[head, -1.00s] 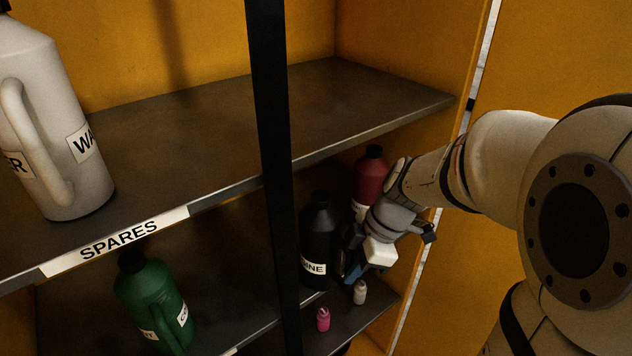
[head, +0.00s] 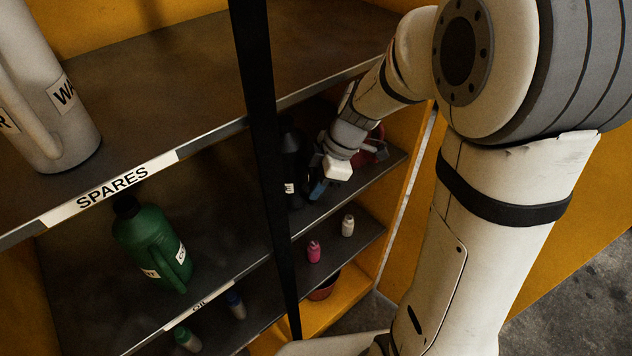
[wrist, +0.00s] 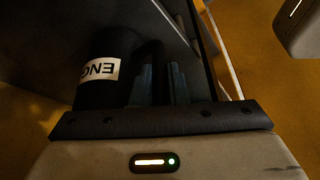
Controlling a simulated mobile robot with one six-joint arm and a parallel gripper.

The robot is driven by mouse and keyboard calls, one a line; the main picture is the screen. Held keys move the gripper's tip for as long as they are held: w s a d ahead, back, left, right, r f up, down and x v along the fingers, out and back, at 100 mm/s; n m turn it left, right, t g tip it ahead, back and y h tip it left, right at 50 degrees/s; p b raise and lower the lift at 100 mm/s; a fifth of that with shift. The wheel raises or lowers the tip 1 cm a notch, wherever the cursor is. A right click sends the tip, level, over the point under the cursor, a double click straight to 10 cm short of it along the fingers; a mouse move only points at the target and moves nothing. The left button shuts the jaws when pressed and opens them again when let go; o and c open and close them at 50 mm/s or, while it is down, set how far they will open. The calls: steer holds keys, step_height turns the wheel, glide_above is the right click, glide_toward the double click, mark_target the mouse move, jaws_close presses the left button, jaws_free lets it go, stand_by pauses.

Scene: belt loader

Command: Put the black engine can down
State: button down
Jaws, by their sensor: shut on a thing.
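The black engine can (head: 291,168) is at the middle shelf, right of the black post, which covers part of its left side. My gripper (head: 318,187) is shut on it from the right. In the wrist view the can (wrist: 88,60) fills the left, its white label reading "ENG" upside down, with the gripper fingers (wrist: 160,84) beside it at its handle side. The can looks about upright in the head view. I cannot tell whether its base touches the shelf (head: 345,193).
A red can (head: 376,146) stands right behind my gripper, partly hidden. A green can (head: 150,240) stands left on the same level. Pink (head: 313,251) and white (head: 348,226) bottles stand below. The black post (head: 262,130) is close to the can's left.

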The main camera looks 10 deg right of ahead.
steer(key=c, duration=1.9)
jaws_free()
steer(key=shift+f, duration=0.1)
steer(key=o, duration=0.5)
steer(key=shift+c, duration=0.2)
steer(key=b+v, duration=0.1)
steer(key=v, duration=1)
steer(key=s+d+f+m+t+h, duration=0.1)
steer(key=s+d+m+h, duration=0.1)
steer(key=s+m, duration=0.5)
steer(key=s+d+f+m+t+h, duration=0.1)
steer(key=s+d+m+t+h, duration=0.1)
steer(key=s+m, duration=0.4)
steer(key=shift+s+d+m+h, duration=0.3)
steer(key=shift+s+d+m, duration=0.15)
steer(key=shift+m, duration=2.25)
